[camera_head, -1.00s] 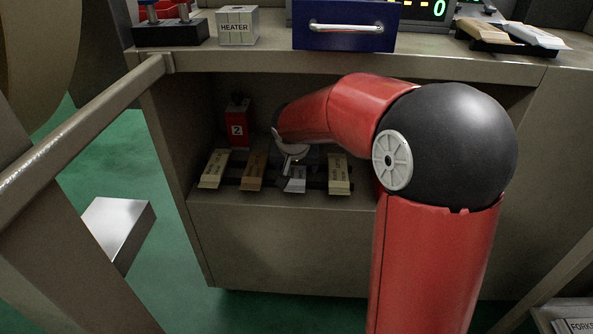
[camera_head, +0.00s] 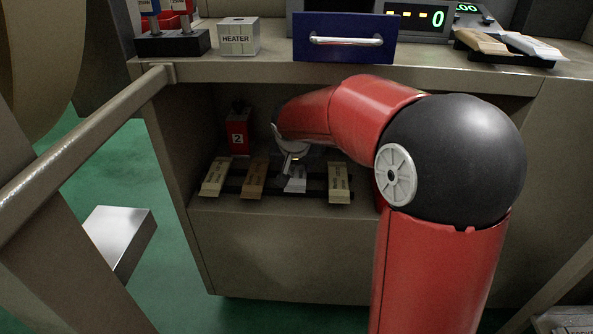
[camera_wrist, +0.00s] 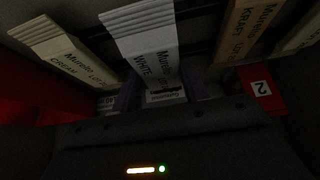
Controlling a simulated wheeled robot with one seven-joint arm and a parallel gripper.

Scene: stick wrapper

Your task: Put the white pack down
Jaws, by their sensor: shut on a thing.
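The white pack (camera_head: 295,180) is in the recess under the counter, between the kraft pack (camera_head: 256,177) on its left and a cream pack (camera_head: 339,182) on its right. My gripper (camera_head: 290,163) is at its back end, partly hidden by my wrist. Whether the pack touches the dark rack (camera_head: 317,187) below cannot be told.
Another pale pack (camera_head: 215,176) lies at the recess's left, before a red block marked 2 (camera_head: 238,137). The counter edge (camera_head: 450,77) overhangs the recess. A blue drawer (camera_head: 345,45), a heater box (camera_head: 238,38) and more packs (camera_head: 530,46) are above. A rail (camera_head: 85,130) crosses the left.

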